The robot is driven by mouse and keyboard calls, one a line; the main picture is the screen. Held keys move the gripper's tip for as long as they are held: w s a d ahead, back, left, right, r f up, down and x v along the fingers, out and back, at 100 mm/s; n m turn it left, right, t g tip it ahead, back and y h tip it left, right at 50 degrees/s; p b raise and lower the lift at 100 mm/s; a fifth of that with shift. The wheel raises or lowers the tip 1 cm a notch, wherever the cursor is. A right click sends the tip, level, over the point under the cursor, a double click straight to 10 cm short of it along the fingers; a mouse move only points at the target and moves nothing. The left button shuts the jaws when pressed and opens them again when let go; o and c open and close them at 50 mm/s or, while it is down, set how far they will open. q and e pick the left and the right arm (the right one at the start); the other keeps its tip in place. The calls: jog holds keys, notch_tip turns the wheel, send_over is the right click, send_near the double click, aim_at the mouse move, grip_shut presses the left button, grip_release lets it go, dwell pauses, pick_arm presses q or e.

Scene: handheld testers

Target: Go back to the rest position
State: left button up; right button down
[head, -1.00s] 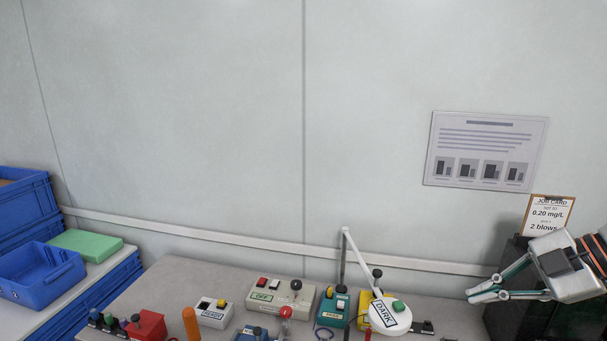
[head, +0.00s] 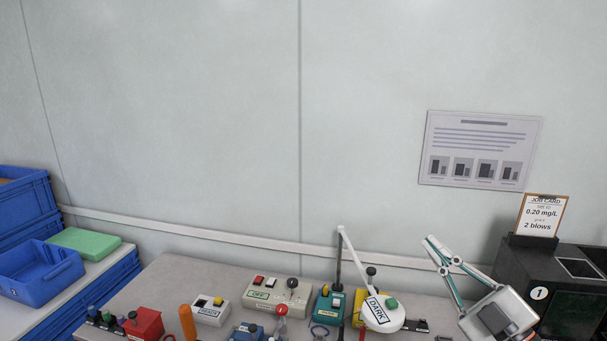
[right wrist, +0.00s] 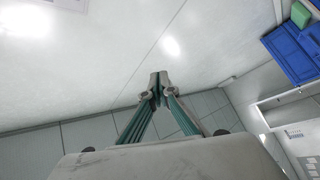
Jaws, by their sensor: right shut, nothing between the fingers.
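My right gripper (head: 428,240) is at the right in the head view, raised in front of the wall above the table's right part. Its fingers point up and to the left. In the right wrist view the fingertips (right wrist: 158,82) meet, with nothing between them, against the pale ceiling and wall. It touches nothing that I can see. My left gripper is in neither view.
A black box (head: 570,285) with a job card (head: 541,215) stands right. Blue crates (head: 40,272) stand left.

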jog(key=s+d+f+m+g+h, duration=0.25)
jog(key=d+f+m+h, duration=0.35)
jog(key=f, duration=0.4)
jog(key=s+d+f+m+g+h, duration=0.2)
jog(key=s+d+f+m+h, duration=0.1)
jog(key=d+f+h, duration=0.45)
jog(key=s+f+n+g+h, duration=0.15)
jog(key=s+f+g, duration=0.65)
jog(key=s+f, duration=0.8)
jog(key=w+a+f+m+t+y, duration=0.1)
jog(key=a+f+y, duration=0.2)
jog(key=a+f, duration=0.4)
jog(key=w+a+f+m+t+y, duration=0.2)
jog(key=a+f+y, duration=0.1)
jog(key=a+f, duration=0.5)
jog(key=shift+a+y, duration=0.4)
jog(key=shift+a, duration=0.1)
